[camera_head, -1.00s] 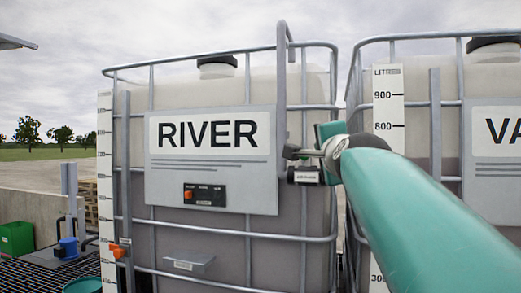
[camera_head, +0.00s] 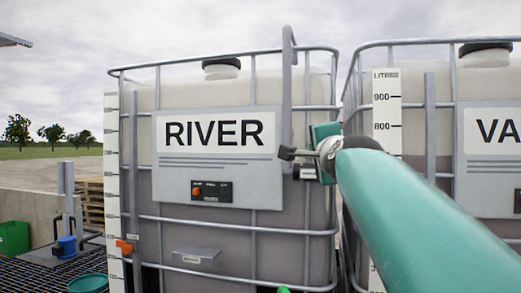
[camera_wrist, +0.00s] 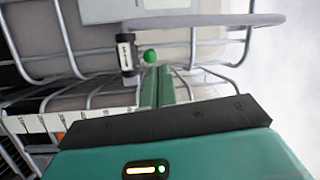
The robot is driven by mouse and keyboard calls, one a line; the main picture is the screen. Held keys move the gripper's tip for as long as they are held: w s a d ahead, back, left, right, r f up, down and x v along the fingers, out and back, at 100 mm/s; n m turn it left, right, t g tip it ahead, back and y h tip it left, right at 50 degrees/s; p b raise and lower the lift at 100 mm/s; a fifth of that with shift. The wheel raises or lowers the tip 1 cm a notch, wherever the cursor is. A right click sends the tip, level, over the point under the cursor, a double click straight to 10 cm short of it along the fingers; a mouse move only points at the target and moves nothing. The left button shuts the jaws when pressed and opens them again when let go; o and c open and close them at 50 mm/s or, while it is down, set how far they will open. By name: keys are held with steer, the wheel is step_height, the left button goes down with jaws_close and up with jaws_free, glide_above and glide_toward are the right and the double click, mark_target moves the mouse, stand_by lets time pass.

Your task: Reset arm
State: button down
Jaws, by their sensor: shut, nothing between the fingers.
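My gripper (camera_head: 289,154) is at the end of my green arm, in front of the right edge of the tote labelled RIVER (camera_head: 174,98) in the head view. Its fingers look shut and hold nothing. In the wrist view the closed green fingers (camera_wrist: 157,88) point toward the tote's metal cage. A small green ball-shaped part (camera_wrist: 150,55) and a dark labelled cylinder (camera_wrist: 126,54) lie just beyond the fingertips. I cannot tell whether the fingers touch anything.
A second tote (camera_head: 485,82) with a partly hidden label stands close on the right. A grey pipe (camera_head: 287,85) rises at the RIVER tote's right side. At the left are a blue pump (camera_head: 67,246), a green bin (camera_head: 14,238) and black grating (camera_head: 40,271).

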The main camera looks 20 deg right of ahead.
steer(key=shift+w+a+f, duration=0.1)
steer(key=shift+w, duration=0.15)
steer(key=shift+s, duration=0.1)
steer(key=s+a+f+n+g+y, duration=0.25)
steer(key=s+a+f+n, duration=0.2)
steer(key=f, duration=0.65)
steer(key=s+a+f+n+g+y, duration=0.1)
steer(key=s+a+f+n+g, duration=0.3)
steer(key=f, duration=0.8)
steer(key=s+a+f+n+g, duration=0.2)
steer(key=s+f+n, duration=0.3)
steer(key=s+f, duration=0.3)
steer(key=s+a+f+n+g, duration=0.2)
steer(key=s+f+n+g, duration=0.2)
steer(key=s+f, duration=0.4)
step_height(320, 180, down, 6)
steer(key=shift+f+n, duration=0.2)
steer(key=shift+n, duration=0.15)
steer(key=shift+w+a, duration=0.1)
